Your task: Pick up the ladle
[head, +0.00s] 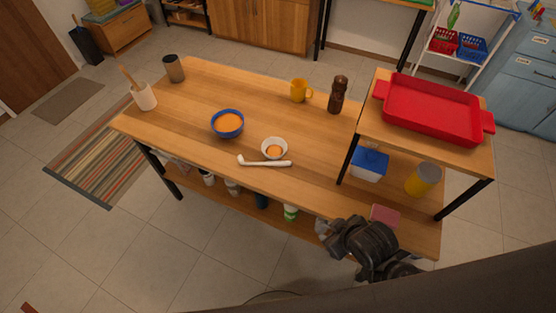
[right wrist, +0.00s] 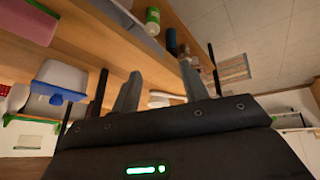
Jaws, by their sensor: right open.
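The white ladle (head: 265,163) lies on the wooden table (head: 190,150) near its front edge, with its bowl end to the left. It lies just in front of a small white bowl (head: 274,148) with orange contents. My right gripper (head: 325,229) is at the table's front edge, to the right of the ladle and well apart from it. In the right wrist view its two fingers (right wrist: 161,88) are spread, with nothing held between them. A pale item shows beyond the fingers, too unclear to name. My left gripper is not in view.
A blue bowl (head: 227,124), a yellow mug (head: 299,91) and a dark pepper mill (head: 338,95) stand on the table. A raised shelf at right bears a red tray (head: 432,110). Beneath it are a blue-lidded container (head: 369,164) and a yellow canister (head: 422,180).

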